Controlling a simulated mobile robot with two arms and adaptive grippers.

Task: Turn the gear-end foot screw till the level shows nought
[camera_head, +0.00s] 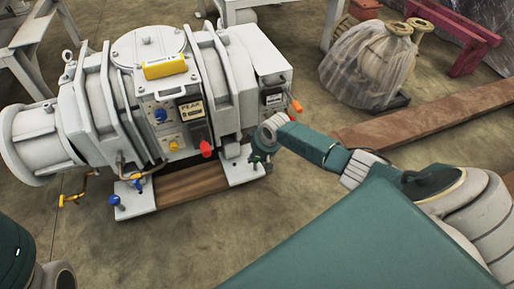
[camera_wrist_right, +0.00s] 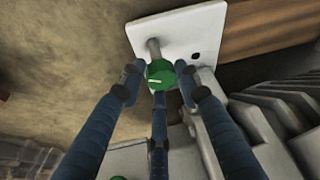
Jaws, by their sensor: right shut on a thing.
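The white screw vacuum pump (camera_head: 150,50) stands on a base with foot plates. A green-headed foot screw (camera_wrist_right: 160,74) rises from a white foot plate (camera_wrist_right: 205,25) in the right wrist view, with a pale mark on its head. My right gripper (camera_wrist_right: 161,80) has its three blue fingers closed around that head. In the head view my right gripper (camera_head: 262,142) is at the foot plate at the pump's right end, mostly hiding the screw. A yellow level (camera_head: 165,67) lies on top of the pump; its reading is too small to make out. My left gripper is out of frame.
Blue-headed screws (camera_head: 115,200) stand at the near left foot. A red knob (camera_head: 206,149) and an orange-tipped part (camera_head: 296,106) stick out close to my right gripper. A wrapped machine (camera_head: 368,65) and a wooden beam (camera_head: 430,115) lie to the right.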

